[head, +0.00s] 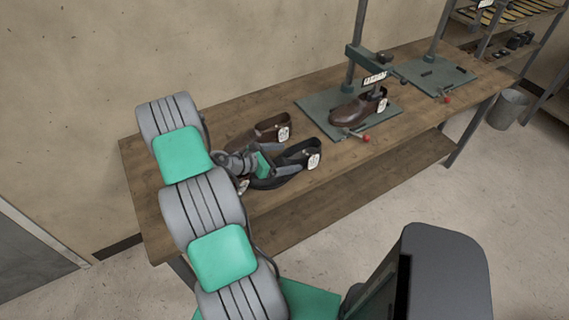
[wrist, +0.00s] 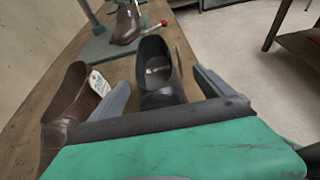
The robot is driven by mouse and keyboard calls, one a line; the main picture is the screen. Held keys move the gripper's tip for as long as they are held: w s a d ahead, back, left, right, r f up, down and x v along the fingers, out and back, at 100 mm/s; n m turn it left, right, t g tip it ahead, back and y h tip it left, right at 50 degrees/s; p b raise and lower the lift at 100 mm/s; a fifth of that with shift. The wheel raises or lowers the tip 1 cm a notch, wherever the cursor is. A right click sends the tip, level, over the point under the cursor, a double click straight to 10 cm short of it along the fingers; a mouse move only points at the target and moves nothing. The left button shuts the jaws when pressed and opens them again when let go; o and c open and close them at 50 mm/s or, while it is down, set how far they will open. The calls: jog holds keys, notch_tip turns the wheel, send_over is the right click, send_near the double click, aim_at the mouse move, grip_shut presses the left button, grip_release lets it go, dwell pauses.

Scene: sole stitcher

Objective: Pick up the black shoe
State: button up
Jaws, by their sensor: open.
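The black shoe (head: 300,152) lies on the wooden workbench with a white tag at its heel end. My gripper (head: 268,167) is over its front part and hides some of it. In the wrist view the black shoe (wrist: 157,62) shows its open top, between the two grey fingers of my gripper (wrist: 165,92). The fingers are apart, one on each side of the shoe. The green gripper body hides the toe. I cannot tell whether either finger touches the shoe.
A tagged brown shoe (head: 268,132) stands close beside the black one, and in the wrist view the brown shoe (wrist: 62,110) is next to the left finger. Another brown shoe (head: 352,110) sits on a green press base (head: 312,103). A grey bin (head: 507,110) stands on the floor.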

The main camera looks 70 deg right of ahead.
jog(key=shift+s+d+f, duration=0.1)
jog(key=shift+s+f, duration=0.15)
jog(key=shift+f, duration=0.25)
jog(key=shift+s+f, duration=0.2)
jog(key=shift+f, duration=0.25)
jog(key=shift+w+d+f, duration=0.1)
jog(key=shift+d+f, duration=0.15)
jog(key=shift+f, duration=0.05)
jog(key=shift+w+d, duration=0.15)
jog(key=shift+w, duration=0.05)
jog(key=shift+a+r, duration=0.25)
jog(key=shift+r, duration=0.1)
jog(key=shift+c, duration=1.4)
jog(key=shift+w+d, duration=0.1)
jog(key=shift+d, duration=0.1)
jog(key=c, duration=0.3)
jog(key=shift+r, duration=0.2)
jog(key=c, duration=1.4)
